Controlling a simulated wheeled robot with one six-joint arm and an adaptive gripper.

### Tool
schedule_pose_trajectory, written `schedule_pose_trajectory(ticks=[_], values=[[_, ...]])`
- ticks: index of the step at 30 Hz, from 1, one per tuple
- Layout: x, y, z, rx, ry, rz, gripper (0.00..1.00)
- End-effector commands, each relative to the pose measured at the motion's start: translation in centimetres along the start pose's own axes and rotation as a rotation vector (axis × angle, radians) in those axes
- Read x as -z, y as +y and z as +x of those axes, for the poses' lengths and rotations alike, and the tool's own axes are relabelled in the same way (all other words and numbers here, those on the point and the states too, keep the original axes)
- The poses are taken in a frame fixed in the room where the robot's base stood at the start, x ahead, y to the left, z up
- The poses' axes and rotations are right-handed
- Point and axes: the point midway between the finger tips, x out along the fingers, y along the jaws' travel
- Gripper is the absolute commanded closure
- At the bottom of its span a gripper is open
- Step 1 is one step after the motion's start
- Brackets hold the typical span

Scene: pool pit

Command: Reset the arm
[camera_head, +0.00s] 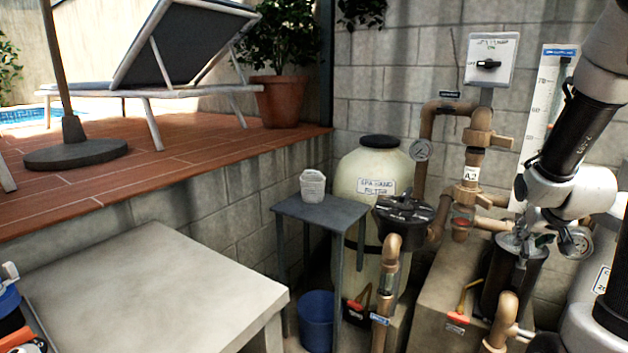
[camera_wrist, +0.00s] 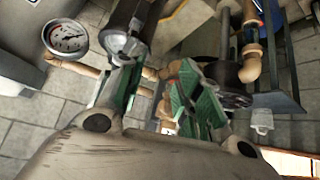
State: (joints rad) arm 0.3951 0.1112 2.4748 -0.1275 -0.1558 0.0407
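My arm comes in from the right edge of the head view, bent, with its end low in front of the pipework. My gripper (camera_head: 528,237) is small and partly lost against a dark canister there. In the wrist view my gripper (camera_wrist: 158,98) shows two fingers with green pads standing apart. The gap between them holds nothing that I can make out; tan pipes show behind it.
A pressure gauge (camera_head: 576,242) is close to my gripper. A dark canister (camera_head: 512,275) stands below it. A grey table (camera_head: 320,216) bears a white cup (camera_head: 312,186). A pale slab (camera_head: 150,280) is clear at left; a blue bucket (camera_head: 316,318) stands low.

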Motion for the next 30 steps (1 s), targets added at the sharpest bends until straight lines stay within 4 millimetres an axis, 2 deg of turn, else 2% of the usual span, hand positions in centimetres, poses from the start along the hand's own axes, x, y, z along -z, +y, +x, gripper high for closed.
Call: schedule_pose_trajectory(ticks=[3,5,6,9,13,15,21,30], values=[[-4.5,-1.6,-5.1,0.007,-0.226,-0.022,0.65],[-6.8,-2.7,-8.5,0.019,-0.334,-0.038,0.65],[-8.2,-3.4,-11.1,0.030,-0.399,-0.053,0.65],[-11.1,-5.2,-17.1,0.063,-0.511,-0.094,0.65],[-13.1,-6.8,-22.8,0.112,-0.530,-0.153,0.65],[-12.8,-7.5,-24.5,0.138,-0.476,-0.180,0.65],[-11.6,-8.9,-26.9,0.189,-0.338,-0.234,0.65],[-11.4,-9.3,-27.1,0.201,-0.325,-0.249,0.65]])
